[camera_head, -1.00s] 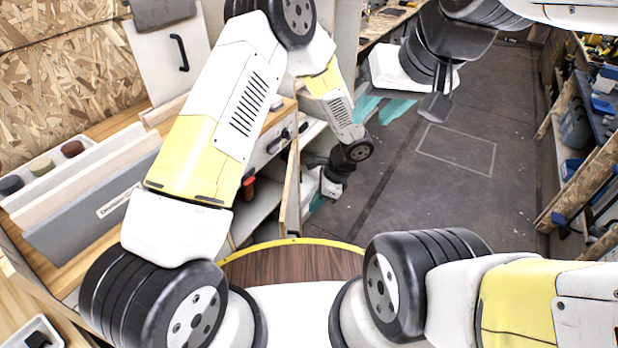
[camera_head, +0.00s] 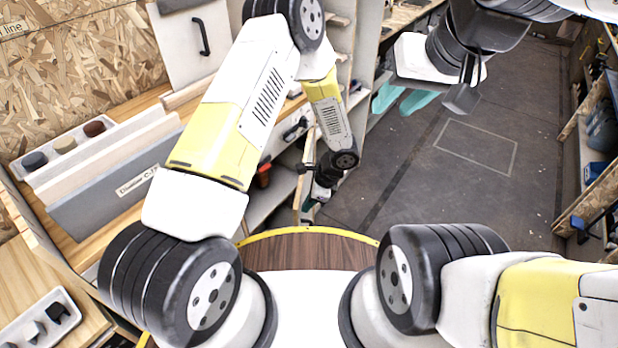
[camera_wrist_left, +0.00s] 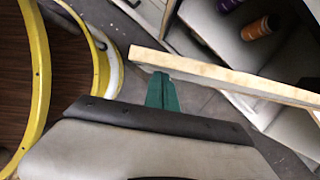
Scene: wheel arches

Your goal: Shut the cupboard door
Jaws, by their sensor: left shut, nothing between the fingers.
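The cupboard door (camera_head: 297,208) stands open, jutting out from the low cupboard (camera_head: 268,205). Only a narrow strip of it shows in the head view, partly behind my left wrist. In the left wrist view the door's pale wooden edge (camera_wrist_left: 225,78) runs across the picture, with shelves beyond it. My left gripper (camera_head: 311,211) is low beside the door, on its outer side. Its green fingers (camera_wrist_left: 161,92) are shut and empty, their tips right by the door edge; I cannot tell whether they touch. My right gripper (camera_head: 403,103) hangs over the floor, teal fingers apart, far from the door.
An orange container (camera_wrist_left: 262,27) and a purple one (camera_wrist_left: 229,4) stand inside the cupboard. The worktop (camera_head: 70,235) above carries a grey panel (camera_head: 115,190) and a tray of round pieces (camera_head: 62,147). The dark floor (camera_head: 440,190) to the right is clear.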

